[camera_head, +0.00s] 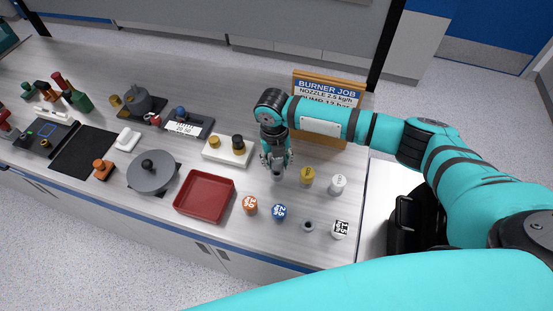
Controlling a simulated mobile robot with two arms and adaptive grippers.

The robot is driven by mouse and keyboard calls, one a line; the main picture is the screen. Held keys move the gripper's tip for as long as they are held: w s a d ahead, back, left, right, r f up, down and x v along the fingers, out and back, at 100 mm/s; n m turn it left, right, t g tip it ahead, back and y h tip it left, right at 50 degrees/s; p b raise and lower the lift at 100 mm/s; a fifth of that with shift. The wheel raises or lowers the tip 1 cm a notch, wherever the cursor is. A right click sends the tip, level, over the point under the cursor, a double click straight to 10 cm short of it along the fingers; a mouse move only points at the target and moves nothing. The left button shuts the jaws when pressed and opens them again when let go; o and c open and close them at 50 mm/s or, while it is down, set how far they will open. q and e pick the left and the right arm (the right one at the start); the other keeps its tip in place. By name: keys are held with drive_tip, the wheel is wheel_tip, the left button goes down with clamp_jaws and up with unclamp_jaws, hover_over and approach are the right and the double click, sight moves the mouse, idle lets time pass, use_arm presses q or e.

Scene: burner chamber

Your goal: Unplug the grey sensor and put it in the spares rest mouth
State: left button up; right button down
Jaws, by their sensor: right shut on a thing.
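My right gripper (277,163) hangs over the worktop, just right of a white block (216,156). It is shut on a small grey piece, seemingly the grey sensor (277,173), mostly hidden between the fingers. Whether the piece touches the surface below is unclear. The white block carries a yellow-topped piece (214,142) and a black-topped piece (238,142). I cannot make out which thing is the spares rest mouth. A small grey ring with a dark centre (307,226) sits near the front right. My left gripper is out of view.
A red tray (205,177), orange (250,205) and blue (279,212) labelled pieces, a yellow piece (308,176) and white ones (338,184) stand around the gripper. A job board (328,87) is behind. A grey lidded pan (153,171) stands left.

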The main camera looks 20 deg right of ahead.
drive_tip(key=shift+f, duration=0.15)
drive_tip(key=shift+f+b, duration=0.95)
drive_tip(key=shift+f, duration=0.55)
drive_tip(key=c, duration=0.7)
unclamp_jaws()
drive_tip(key=shift+r, duration=0.3)
drive_tip(key=r, duration=1.1)
drive_tip(key=shift+a+r, duration=0.2)
drive_tip(key=shift+s, duration=0.1)
